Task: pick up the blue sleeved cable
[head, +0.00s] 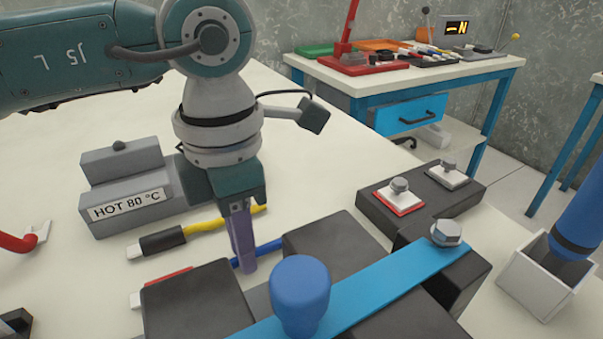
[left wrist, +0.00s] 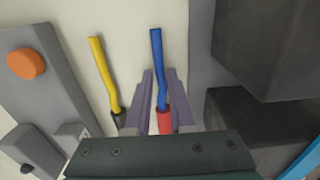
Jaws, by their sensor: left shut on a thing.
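The blue cable (head: 268,246) lies on the cream tabletop beside the dark blocks, and a red sleeve (head: 168,278) shows at its left end in the head view. My left gripper (head: 243,268) points down over it, its purple fingers shut on the cable. In the left wrist view the blue cable (left wrist: 157,55) runs up between the two fingers (left wrist: 161,75), with its red sleeve (left wrist: 164,122) close to the palm. The fingers hide part of the cable in the head view. My right gripper is not in view.
A yellow cable (head: 205,226) with a black sleeve lies just behind. A grey "HOT 80 °C" block (head: 105,192) stands at left. Dark blocks (head: 325,240) and a blue bar (head: 385,287) with a blue knob (head: 300,285) crowd the right. A grey holder (head: 530,280) stands far right.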

